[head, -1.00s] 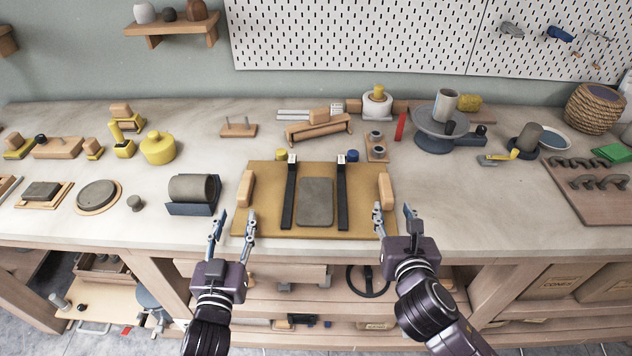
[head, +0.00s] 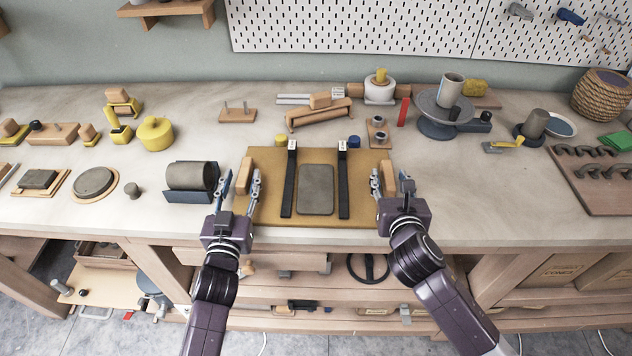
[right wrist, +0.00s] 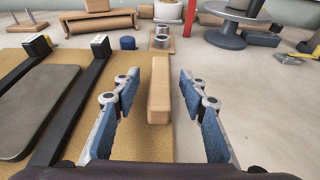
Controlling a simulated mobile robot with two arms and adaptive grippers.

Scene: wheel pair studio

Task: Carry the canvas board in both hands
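The tan canvas board (head: 265,215) lies flat on the workbench, with two dark straps and a grey slab (head: 316,188) on it. It has a wooden handle at each side. My left gripper (head: 240,183) is open, its fingers on either side of the left handle (head: 245,172). My right gripper (head: 390,181) is open at the right handle (head: 387,174). In the right wrist view, the right handle (right wrist: 159,92) stands between the two blue finger pads of the right gripper (right wrist: 157,85), with a gap on both sides.
A dark cradle with a grey cylinder (head: 193,177) stands just left of the board. Behind it are a wooden rolling tool (head: 318,115) and a small block with metal cups (head: 377,132). The bench right of the board is clear up to the brown rack (head: 590,190).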

